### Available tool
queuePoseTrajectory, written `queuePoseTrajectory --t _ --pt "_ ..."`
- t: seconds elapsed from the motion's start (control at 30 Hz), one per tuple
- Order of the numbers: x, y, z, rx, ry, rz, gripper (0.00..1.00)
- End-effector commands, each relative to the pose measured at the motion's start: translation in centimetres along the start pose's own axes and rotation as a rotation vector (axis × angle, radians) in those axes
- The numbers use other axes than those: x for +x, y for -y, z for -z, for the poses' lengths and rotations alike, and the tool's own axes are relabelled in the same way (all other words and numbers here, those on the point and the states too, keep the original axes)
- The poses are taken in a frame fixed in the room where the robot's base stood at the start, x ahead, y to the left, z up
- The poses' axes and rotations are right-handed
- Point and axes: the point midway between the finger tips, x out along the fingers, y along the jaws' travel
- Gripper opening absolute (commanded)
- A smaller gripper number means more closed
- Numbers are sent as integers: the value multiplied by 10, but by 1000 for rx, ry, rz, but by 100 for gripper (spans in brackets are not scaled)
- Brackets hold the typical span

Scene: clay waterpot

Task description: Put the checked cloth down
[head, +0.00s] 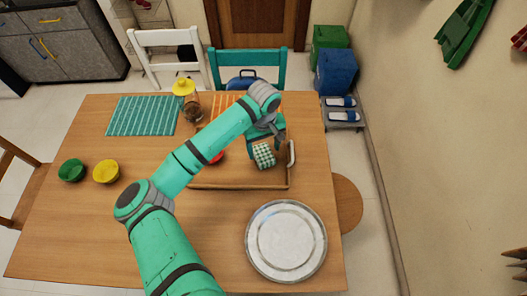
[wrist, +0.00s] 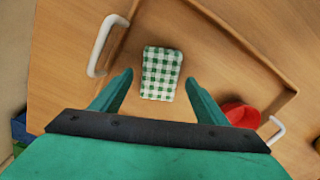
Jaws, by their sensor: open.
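The green and white checked cloth (wrist: 161,74) lies folded inside a wooden tray (wrist: 150,120), in the end near one white handle. In the head view the cloth (head: 264,155) shows at the right end of the tray (head: 240,187), just below my gripper. My gripper (wrist: 160,82) is open, with its two fingers apart on either side of the cloth in the wrist view. No finger visibly touches the cloth.
A red bowl (wrist: 241,115) is in the tray. A round white plate (head: 286,240) stands at the table's front right. Green (head: 72,170) and yellow (head: 106,171) bowls are at left. A glass jar with yellow lid (head: 192,105) stands behind my arm, near a striped mat (head: 144,116).

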Motion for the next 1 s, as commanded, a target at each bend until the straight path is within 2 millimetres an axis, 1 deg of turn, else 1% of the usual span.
queuePoseTrajectory --t 0.03,0.2,0.3,0.43,0.5,0.63,1.0 --pt "-12 0 1 2 -5 0 68" --pt "-46 0 1 2 -4 0 68" --pt "-64 0 1 2 -4 1 68" --pt "-80 0 1 1 -3 0 68" --pt "-86 0 1 2 -3 1 68" --pt "-91 0 0 2 -1 0 68" --pt "-92 0 0 1 -1 0 68"
